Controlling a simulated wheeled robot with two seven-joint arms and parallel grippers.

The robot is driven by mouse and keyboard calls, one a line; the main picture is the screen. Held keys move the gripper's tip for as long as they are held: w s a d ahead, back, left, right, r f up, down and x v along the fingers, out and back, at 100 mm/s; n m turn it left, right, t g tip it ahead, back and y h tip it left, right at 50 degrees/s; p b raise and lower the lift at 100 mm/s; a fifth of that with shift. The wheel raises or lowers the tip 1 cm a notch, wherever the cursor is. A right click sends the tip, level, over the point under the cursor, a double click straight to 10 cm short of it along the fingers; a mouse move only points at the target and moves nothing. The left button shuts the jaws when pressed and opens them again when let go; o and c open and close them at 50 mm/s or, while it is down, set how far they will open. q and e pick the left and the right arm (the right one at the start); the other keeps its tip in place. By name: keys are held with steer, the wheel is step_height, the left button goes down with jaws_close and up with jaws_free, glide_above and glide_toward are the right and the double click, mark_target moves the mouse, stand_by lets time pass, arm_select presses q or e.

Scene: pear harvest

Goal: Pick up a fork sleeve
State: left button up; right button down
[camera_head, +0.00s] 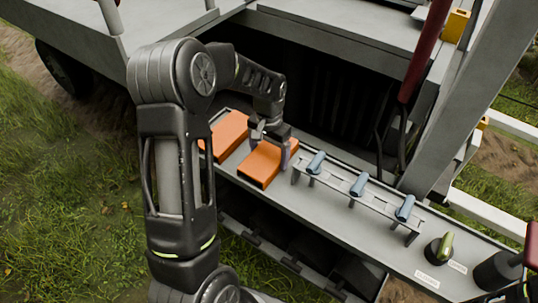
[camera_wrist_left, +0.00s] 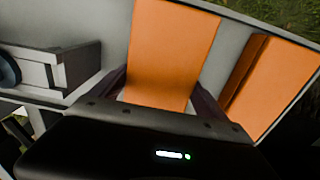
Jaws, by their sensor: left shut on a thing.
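Two orange fork sleeves lie on the grey shelf (camera_head: 312,197) of the machine. My left gripper (camera_head: 272,140) is over the right-hand sleeve (camera_head: 258,168) and shut on it, with a finger on either side. In the left wrist view this sleeve (camera_wrist_left: 172,50) runs up from between the fingers. The other sleeve (camera_head: 228,133) lies to its left on the shelf, apart from the gripper; in the left wrist view it shows at the right (camera_wrist_left: 275,85). I cannot tell whether the held sleeve touches the shelf. My right gripper is not in view.
A rack (camera_head: 352,194) with three blue cylinders stands just right of the held sleeve. A green pear-shaped thing (camera_head: 444,246) sits in a dark holder further right. The machine's deck overhangs behind the shelf, and a dark red cylinder (camera_head: 424,50) slants down at the upper right.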

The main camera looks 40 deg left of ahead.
mark_target(269, 153)
arm_select(q)
steer(key=shift+c, duration=1.3)
steer(key=shift+r, duration=0.1)
step_height(269, 153, up, 10)
steer(key=shift+f+b, duration=0.1)
steer(key=shift+b, duration=0.5)
